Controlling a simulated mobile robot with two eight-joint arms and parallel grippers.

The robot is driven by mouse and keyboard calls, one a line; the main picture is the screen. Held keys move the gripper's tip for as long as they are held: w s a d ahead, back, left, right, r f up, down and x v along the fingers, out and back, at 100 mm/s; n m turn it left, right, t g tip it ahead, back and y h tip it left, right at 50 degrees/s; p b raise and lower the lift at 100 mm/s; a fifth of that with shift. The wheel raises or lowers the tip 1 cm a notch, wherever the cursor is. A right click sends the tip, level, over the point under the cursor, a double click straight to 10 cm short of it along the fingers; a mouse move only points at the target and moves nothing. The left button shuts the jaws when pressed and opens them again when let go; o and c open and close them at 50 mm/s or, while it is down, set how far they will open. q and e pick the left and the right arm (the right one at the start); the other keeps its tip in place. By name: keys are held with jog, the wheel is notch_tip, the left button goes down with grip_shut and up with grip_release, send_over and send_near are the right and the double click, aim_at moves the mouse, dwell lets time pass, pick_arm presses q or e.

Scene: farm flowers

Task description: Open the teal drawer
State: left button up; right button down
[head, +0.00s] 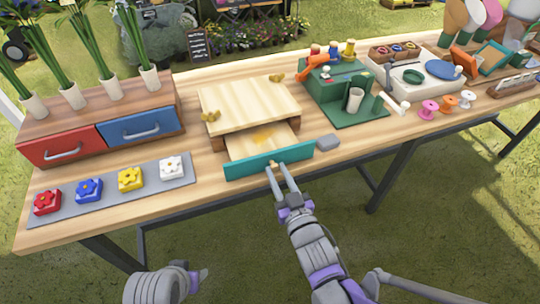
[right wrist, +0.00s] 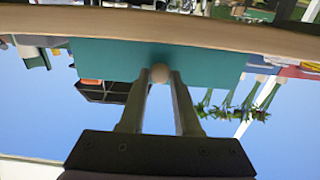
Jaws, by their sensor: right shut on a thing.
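The teal drawer (head: 240,165) is in a small pale wooden cabinet (head: 250,100) on the table. It stands pulled out toward me, with its wooden inside showing behind the teal front. My right gripper (head: 278,170) is at the front, shut on the drawer's small round pale knob. In the right wrist view the knob (right wrist: 160,73) sits between the two fingertips, against the teal front (right wrist: 110,62).
A red drawer (head: 60,146) and a blue drawer (head: 140,127) stand left of the cabinet. A grey mat (head: 105,196) with several flower blocks lies in front of them. A grey block (head: 328,142) lies close to the drawer's right end. Room in front of the table is clear.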

pick_arm(q)
jog(key=shift+r, duration=0.1)
pick_arm(e)
jog(key=v, duration=0.5)
jog(key=shift+s+d, duration=0.1)
jog(key=shift+s, duration=0.05)
jog(key=c, duration=0.6)
grip_release()
jog(key=shift+c, duration=0.2)
